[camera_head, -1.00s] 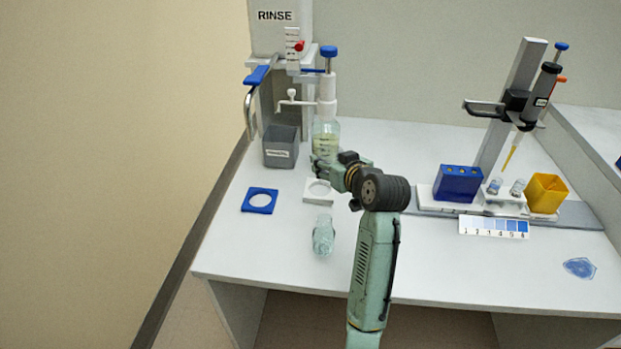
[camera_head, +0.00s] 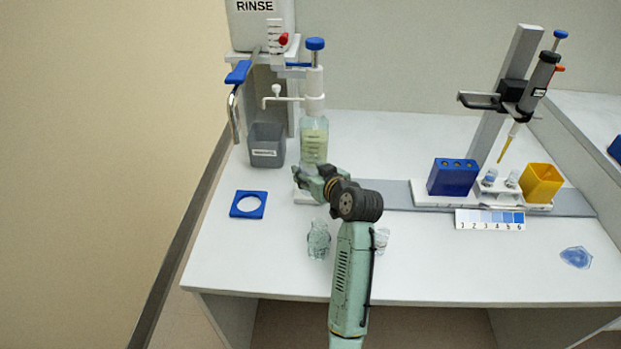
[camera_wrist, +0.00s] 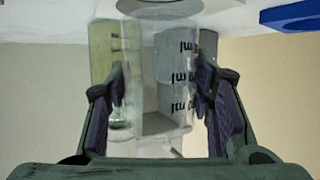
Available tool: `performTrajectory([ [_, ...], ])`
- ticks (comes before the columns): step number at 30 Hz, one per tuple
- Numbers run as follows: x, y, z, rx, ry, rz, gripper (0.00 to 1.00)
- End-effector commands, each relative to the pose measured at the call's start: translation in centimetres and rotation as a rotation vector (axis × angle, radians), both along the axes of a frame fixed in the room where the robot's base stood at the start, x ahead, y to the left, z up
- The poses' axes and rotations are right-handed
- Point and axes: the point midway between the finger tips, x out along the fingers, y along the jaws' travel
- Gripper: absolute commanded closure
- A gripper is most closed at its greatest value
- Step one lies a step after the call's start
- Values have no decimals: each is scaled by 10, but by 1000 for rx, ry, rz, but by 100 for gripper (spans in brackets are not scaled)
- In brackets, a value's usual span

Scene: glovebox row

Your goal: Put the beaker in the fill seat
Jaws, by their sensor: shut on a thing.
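The clear beaker (camera_wrist: 157,65) with dark ml marks sits between the fingers of my gripper (camera_wrist: 160,85) in the wrist view, and the gripper is shut on it.
The pump bottle (camera_head: 314,140) stands just behind my gripper. A grey bin (camera_head: 267,146) and a blue holed plate (camera_head: 248,204) are to the left. Glassware (camera_head: 318,240) stands in front, with another glass piece (camera_head: 382,239) beside my arm. A blue block (camera_head: 453,177) is at right.

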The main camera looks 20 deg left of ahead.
Motion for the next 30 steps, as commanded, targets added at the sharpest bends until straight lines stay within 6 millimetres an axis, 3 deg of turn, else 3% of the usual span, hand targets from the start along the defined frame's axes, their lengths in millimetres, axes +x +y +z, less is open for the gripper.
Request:
performTrajectory([
  [4,0,0,-22,-1,4,0,71],
  [15,0,0,-27,-1,1,0,71],
  [16,0,0,-27,-1,1,0,51],
  [24,0,0,-26,-1,1,0,33],
  [30,0,0,-25,-1,1,0,32],
])
